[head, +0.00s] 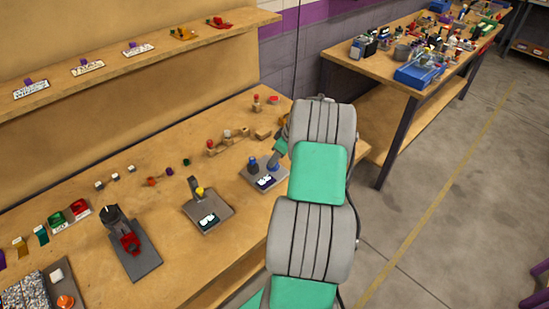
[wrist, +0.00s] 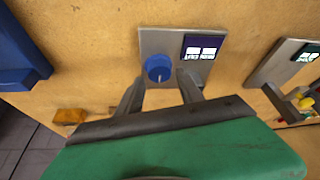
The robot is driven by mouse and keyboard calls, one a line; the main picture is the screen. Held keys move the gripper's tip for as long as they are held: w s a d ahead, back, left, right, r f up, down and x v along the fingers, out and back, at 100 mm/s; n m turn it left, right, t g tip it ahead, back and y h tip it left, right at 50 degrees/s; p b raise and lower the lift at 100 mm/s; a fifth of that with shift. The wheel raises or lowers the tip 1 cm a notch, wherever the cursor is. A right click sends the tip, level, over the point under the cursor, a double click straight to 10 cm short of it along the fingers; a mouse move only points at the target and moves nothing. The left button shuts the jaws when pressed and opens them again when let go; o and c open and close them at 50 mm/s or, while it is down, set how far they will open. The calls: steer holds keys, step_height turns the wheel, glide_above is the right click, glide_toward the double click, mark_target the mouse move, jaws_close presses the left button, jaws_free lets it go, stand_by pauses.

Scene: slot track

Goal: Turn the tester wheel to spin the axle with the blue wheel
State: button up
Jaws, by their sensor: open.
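A round blue wheel (wrist: 158,67) stands on a grey plate (wrist: 155,42) with a dark label in the wrist view. In the head view the same station (head: 265,182) lies beside my arm, with blue parts (head: 253,164) on it. My gripper (wrist: 162,84) is open, one finger to each side of the blue wheel in the picture. I cannot tell whether the fingers touch it or how far above the plate they are. My arm hides part of the station in the head view. I cannot make out an axle.
A plate with a yellow knob (head: 200,190) stands to the left; a red device on a dark plate (head: 130,242) is farther left. Small wooden pieces (head: 228,135) lie behind. A large blue object (wrist: 22,48) is at the wrist view's left. A cluttered second table (head: 345,66) stands right.

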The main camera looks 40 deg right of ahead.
steer(key=x, duration=0.3)
steer(key=shift+w+f, duration=0.1)
steer(key=shift+f, duration=0.05)
steer(key=shift+d, duration=0.1)
jaws_close()
